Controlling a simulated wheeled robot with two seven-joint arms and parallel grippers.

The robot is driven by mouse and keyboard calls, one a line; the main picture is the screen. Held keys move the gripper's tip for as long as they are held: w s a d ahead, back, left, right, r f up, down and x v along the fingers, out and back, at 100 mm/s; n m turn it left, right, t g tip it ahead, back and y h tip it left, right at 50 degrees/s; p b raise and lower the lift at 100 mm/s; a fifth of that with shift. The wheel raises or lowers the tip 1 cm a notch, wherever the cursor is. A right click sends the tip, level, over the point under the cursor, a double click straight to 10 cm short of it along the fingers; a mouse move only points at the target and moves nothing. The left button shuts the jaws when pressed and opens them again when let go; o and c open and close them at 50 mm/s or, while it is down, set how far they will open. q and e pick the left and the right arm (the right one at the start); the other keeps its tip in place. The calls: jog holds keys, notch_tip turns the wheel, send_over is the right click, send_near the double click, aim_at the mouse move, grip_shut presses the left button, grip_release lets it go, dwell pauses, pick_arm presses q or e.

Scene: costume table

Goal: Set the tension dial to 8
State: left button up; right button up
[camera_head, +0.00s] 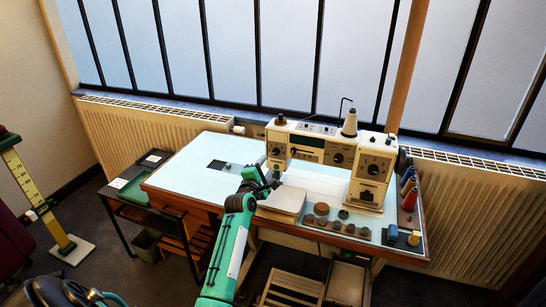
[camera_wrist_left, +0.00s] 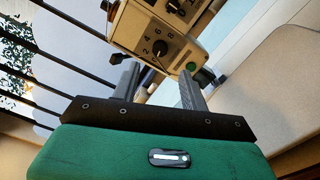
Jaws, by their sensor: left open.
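The cream sewing machine (camera_head: 308,141) stands on the table. Its tension dial (camera_wrist_left: 159,54), a dark round knob with printed numbers including 4, 6 and 8 around it, is on the machine's left end; it shows small in the head view (camera_head: 276,150). The number its mark points to is too small to read surely. My left gripper (camera_wrist_left: 157,68) is open and empty, its two fingers apart on either side of the dial's line, facing it from a short distance. It also shows in the head view (camera_head: 270,178), just below the machine's left end. My right gripper is not in view.
A green button (camera_wrist_left: 191,66) sits beside the dial. A window and radiators are behind.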

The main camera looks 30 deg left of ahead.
aim_at(275, 153)
pick_arm(q)
jog(key=x, duration=0.7)
jog(key=shift+w, duration=0.35)
grip_shut()
